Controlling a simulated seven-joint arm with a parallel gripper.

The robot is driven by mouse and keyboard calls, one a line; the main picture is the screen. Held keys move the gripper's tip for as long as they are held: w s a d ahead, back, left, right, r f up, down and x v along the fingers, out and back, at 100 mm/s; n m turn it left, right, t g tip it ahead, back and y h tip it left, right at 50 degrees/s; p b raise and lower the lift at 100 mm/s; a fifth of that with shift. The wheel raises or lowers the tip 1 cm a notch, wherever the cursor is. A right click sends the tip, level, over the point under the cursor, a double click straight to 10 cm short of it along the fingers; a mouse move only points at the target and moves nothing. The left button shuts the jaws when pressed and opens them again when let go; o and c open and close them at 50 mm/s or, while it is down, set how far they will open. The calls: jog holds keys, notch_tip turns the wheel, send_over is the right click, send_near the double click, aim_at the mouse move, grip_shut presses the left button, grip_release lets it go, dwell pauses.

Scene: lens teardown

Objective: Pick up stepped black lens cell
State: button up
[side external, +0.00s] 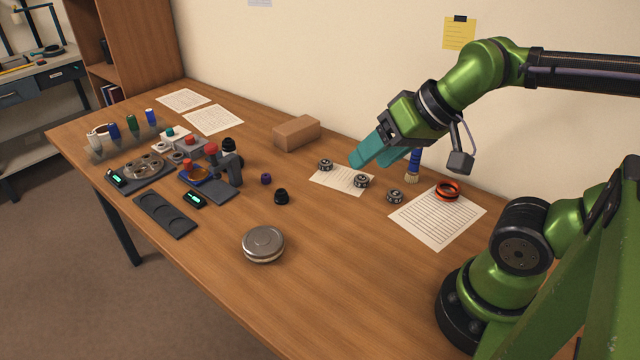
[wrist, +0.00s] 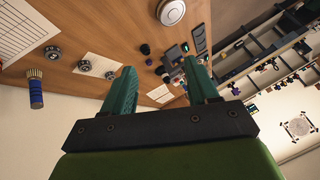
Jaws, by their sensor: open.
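The stepped black lens cell appears to be the small black piece (side external: 281,196) standing on the open wood near the middle of the table. In the wrist view it shows as a dark shape (wrist: 145,49) near the left finger's tip, small and lacking detail. My gripper (side external: 361,160) has teal fingers and hangs above the table, to the right of and behind the black piece, well apart from it. In the wrist view the two fingers (wrist: 159,66) are spread with nothing between them.
A round metal tin (side external: 263,244) stands in front of the black piece, and a small purple piece (side external: 265,178) behind-left. Dark round parts (side external: 361,181) lie right, near an orange ring (side external: 447,191) and brush (side external: 413,168). A cardboard box (side external: 297,133) stands behind; instruments (side external: 142,168) crowd the left.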

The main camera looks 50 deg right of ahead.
jog(key=shift+o, duration=0.5)
jog(key=n+g+h, duration=0.3)
jog(key=n+g, duration=0.1)
jog(key=n, duration=3.2)
send_near(281, 192)
jog(key=x, duration=0.3)
jog(key=shift+f, duration=0.3)
jog(key=shift+x, duration=2.85)
jog(key=shift+w+r, duration=0.1)
jog(key=shift+w, duration=0.05)
jog(key=c, duration=1.1)
